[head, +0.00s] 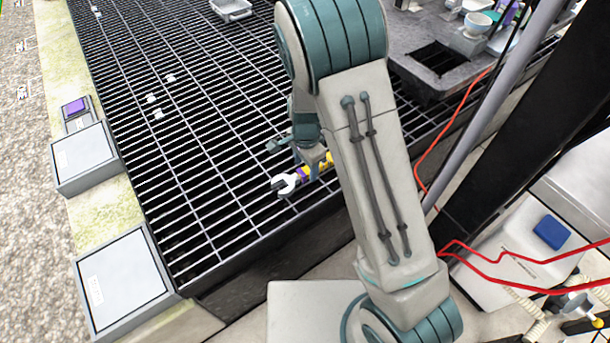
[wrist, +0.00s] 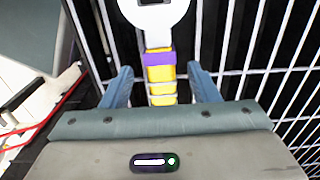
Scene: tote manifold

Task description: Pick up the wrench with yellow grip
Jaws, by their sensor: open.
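The wrench with yellow grip (head: 289,183) lies on the black metal grating near its front edge in the head view. It has a white open-jawed head, a purple band and a yellow handle. My arm hides the far part of the handle. In the wrist view the wrench (wrist: 161,77) runs up the middle, its white head at the top edge. My gripper (wrist: 163,75) is open, with one blue finger on each side of the yellow handle and a gap on both sides. In the head view my gripper (head: 308,165) is right over the wrench, partly hidden by my arm.
The grating (head: 190,150) is mostly bare to the left, with a few small white pieces (head: 157,100). Grey boxes (head: 120,285) line its left side. A grey worktop (head: 430,35) with bowls stands at the back right. Red cables (head: 500,255) run at the right.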

